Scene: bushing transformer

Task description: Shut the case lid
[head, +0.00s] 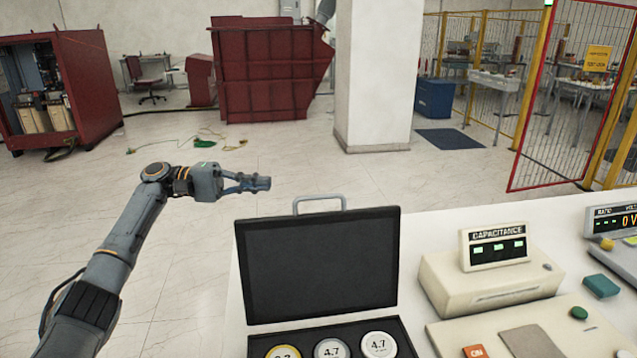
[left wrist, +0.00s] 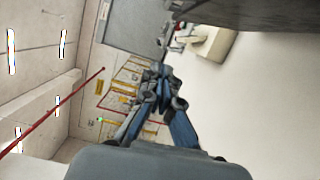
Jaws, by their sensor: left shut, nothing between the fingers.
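The case (head: 402,338) stands open on the white table, holding round pieces marked with numbers such as 4.7. Its black lid (head: 320,265) is upright at the back of the case, with a grey handle (head: 319,198) on its top edge. My left gripper (head: 262,184) is shut and empty, in the air to the left of the handle and apart from it. Its closed fingers also show in the left wrist view (left wrist: 160,75). A dark grey surface at the top of the left wrist view cannot be told for sure. My right gripper is not in view.
A capacitance meter (head: 490,275) stands on the white table (head: 440,222) right of the case. A control panel (head: 530,335) with buttons and a teal block (head: 600,286) are farther right. The floor behind the table is open up to a white pillar (head: 375,80).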

